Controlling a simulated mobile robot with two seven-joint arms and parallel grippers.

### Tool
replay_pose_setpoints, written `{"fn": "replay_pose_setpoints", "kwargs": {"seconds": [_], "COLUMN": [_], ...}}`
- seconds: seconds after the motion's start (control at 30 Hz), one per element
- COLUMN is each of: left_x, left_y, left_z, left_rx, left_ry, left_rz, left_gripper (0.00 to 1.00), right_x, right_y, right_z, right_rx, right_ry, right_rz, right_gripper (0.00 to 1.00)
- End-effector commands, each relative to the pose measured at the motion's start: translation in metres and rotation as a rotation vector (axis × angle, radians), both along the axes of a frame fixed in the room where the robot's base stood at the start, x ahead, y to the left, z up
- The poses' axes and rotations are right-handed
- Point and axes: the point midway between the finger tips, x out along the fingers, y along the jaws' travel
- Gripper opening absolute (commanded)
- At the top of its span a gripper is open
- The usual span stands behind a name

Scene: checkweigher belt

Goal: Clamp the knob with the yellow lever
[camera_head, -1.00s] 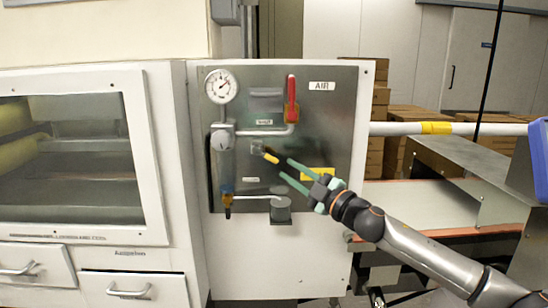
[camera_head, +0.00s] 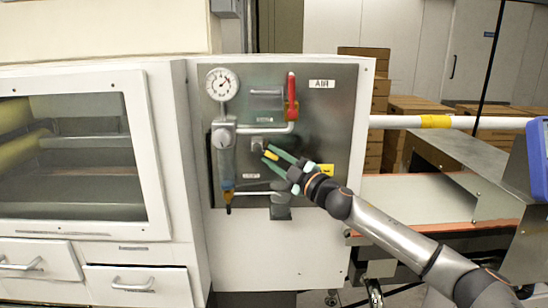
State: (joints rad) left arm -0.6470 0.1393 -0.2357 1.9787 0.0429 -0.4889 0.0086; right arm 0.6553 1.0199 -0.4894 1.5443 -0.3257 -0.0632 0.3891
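The yellow lever (camera_head: 272,155) is short, with a dark root, and slants down to the right from a small grey block (camera_head: 257,143) on the steel panel. My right gripper (camera_head: 266,153) is open, its two green fingers on either side of the yellow lever, one above and one below. I cannot tell whether either finger touches it. A round grey knob (camera_head: 221,138) sits to the left, on the air unit below the gauge. My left gripper is not in view.
The panel (camera_head: 330,120) also carries a pressure gauge (camera_head: 222,84), a red lever valve (camera_head: 291,97) and a pipe (camera_head: 262,130) above my gripper. A grey fitting (camera_head: 280,212) sits below. A white pipe (camera_head: 470,123) and a belt (camera_head: 410,190) lie to the right.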

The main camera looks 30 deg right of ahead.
Motion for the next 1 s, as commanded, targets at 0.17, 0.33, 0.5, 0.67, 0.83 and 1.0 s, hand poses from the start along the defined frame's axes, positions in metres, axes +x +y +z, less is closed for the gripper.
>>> {"fn": "replay_pose_setpoints", "kwargs": {"seconds": [0.17, 0.33, 0.5, 0.67, 0.83, 1.0], "left_x": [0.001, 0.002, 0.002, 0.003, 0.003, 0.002], "left_y": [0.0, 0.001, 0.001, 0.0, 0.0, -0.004], "left_z": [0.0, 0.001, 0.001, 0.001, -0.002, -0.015], "left_rx": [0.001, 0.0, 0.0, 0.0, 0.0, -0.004], "left_ry": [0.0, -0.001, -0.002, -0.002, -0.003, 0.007], "left_rz": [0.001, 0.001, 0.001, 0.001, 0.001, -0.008], "left_gripper": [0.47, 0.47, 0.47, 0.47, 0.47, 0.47], "right_x": [0.0, 0.0, 0.0, 0.0, 0.0, 0.001], "right_y": [0.0, 0.0, 0.0, 0.0, 0.0, 0.002], "right_z": [0.0, 0.0, 0.0, 0.0, -0.002, -0.007], "right_rx": [0.0, 0.0, 0.0, 0.0, 0.008, 0.049], "right_ry": [0.0, 0.0, 0.0, 0.0, -0.005, -0.03], "right_rz": [0.0, 0.0, 0.0, 0.0, 0.0, 0.001], "right_gripper": [0.17, 0.0, 0.0, 0.0, 0.0, 0.0]}}
